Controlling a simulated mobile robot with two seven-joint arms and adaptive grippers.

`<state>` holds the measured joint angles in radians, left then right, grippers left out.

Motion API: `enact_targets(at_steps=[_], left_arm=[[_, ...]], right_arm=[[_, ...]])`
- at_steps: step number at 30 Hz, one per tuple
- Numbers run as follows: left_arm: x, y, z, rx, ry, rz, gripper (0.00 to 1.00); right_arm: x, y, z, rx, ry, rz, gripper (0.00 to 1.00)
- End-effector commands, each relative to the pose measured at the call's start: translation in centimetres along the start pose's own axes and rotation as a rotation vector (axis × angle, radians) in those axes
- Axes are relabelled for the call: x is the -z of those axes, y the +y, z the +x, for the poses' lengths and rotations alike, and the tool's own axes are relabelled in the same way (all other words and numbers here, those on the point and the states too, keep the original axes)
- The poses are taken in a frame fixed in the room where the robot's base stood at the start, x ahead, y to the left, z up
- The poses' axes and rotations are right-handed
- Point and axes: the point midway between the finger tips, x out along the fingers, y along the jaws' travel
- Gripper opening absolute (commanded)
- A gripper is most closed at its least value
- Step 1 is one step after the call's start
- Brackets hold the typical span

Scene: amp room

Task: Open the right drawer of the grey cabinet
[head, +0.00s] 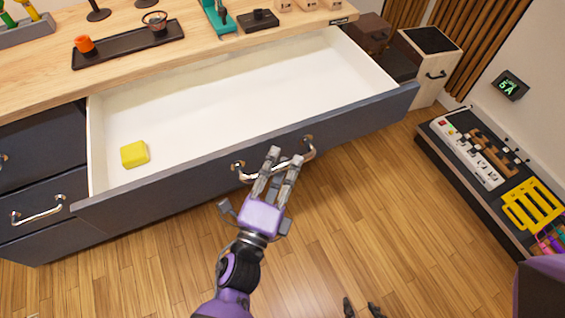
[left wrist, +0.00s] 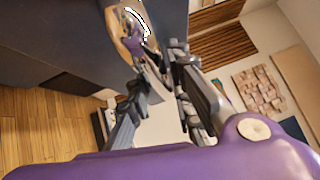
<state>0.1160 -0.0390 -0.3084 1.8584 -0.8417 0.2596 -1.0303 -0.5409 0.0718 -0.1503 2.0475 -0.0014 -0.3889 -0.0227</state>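The right drawer (head: 240,85) of the grey cabinet (head: 42,150) stands pulled far out, its white inside showing in the head view. A yellow block (head: 134,154) lies in its left part. The curved metal handle (head: 243,173) is on the drawer's dark front. My left gripper (head: 286,157) is at the handle, its two fingers apart and overlapping the bar in the picture; contact is unclear. In the left wrist view the fingers (left wrist: 155,68) are also apart, with shiny metal beyond them. My right gripper (head: 362,307) shows only dark, separated tips at the bottom edge.
The wooden top (head: 40,70) carries a dark tray (head: 128,44) and small items. A closed drawer with a handle (head: 38,210) is at left. A low dark bench (head: 450,150) with devices stands at right. The wooden floor (head: 370,200) before the drawer is clear.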

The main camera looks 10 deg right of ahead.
Motion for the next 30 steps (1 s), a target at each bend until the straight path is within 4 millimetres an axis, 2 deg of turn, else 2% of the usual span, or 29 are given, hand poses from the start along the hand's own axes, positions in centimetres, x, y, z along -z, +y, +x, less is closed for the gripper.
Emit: enact_targets(at_steps=[2,10,14,17,24,30], left_arm=[[0.0,0.0,0.0,0.001,0.0,-0.001,0.34],[0.0,-0.1,0.0,0.003,0.001,-0.003,0.34],[0.0,-0.1,-0.6,0.002,0.0,-0.003,0.34],[0.0,0.0,-2.0,0.0,-0.001,-0.003,0.34],[0.0,0.1,-7.2,-0.003,-0.001,-0.003,0.34],[0.0,0.0,-10.5,0.0,0.0,-0.003,0.34]], right_arm=[[-0.1,0.0,0.0,0.0,-0.002,0.0,0.4],[0.2,0.0,0.1,0.0,0.003,0.0,0.4],[0.5,0.0,0.2,0.001,0.009,0.0,0.4],[0.4,0.0,0.2,0.001,0.007,0.0,0.4],[0.3,0.0,0.2,0.001,0.005,0.0,0.4],[0.3,0.0,0.2,0.001,0.005,0.0,0.4]])
